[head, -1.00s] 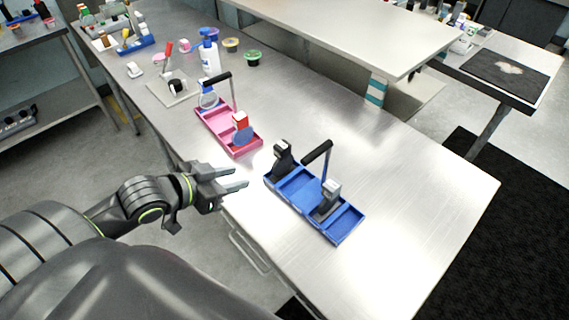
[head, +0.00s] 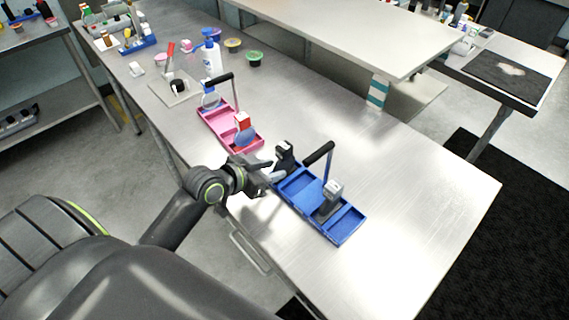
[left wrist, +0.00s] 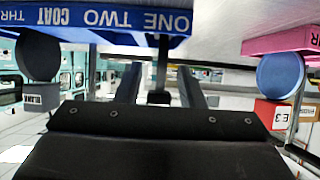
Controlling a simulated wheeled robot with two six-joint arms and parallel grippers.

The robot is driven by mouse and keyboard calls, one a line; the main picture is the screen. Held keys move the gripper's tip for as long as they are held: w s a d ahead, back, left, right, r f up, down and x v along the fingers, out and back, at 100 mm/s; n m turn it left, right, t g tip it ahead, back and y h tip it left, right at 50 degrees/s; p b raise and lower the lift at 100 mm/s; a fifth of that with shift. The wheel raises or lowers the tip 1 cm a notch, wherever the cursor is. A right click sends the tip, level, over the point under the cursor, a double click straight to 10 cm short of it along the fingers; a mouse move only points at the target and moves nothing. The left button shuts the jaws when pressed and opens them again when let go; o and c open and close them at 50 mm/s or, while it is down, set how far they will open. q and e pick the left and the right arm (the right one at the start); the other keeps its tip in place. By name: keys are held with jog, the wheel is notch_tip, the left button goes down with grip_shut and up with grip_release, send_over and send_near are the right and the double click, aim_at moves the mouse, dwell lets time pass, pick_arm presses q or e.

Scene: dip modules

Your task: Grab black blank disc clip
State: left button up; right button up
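A black disc clip (head: 284,157) stands at the left end of the blue caddy (head: 341,232). My left gripper (head: 271,168) is open, with its fingers reaching toward this clip. In the left wrist view, which is upside down, the two fingers (left wrist: 160,88) are apart, with a narrow dark piece (left wrist: 159,70) seen between them; contact is not clear. A second clip with a black disc (left wrist: 38,55) and a grey block (left wrist: 40,97) with a small label shows there; in the head view it stands farther right in the caddy (head: 329,202). My right gripper is not in view.
A pink caddy (head: 221,132) with a red block and blue disc stands just left of the blue one. A pump bottle (head: 211,55) and small tubs are farther back. The table's right side is clear.

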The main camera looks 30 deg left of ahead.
aim_at(293, 162)
pick_arm(q)
jog(key=shift+w+d+p, duration=0.2)
jog(key=shift+w+p, duration=0.15)
jog(key=shift+w, duration=0.2)
jog(key=p+x, duration=0.1)
jog(key=x, duration=0.3)
jog(key=shift+w, duration=0.1)
jog(key=shift+c, duration=0.4)
grip_shut()
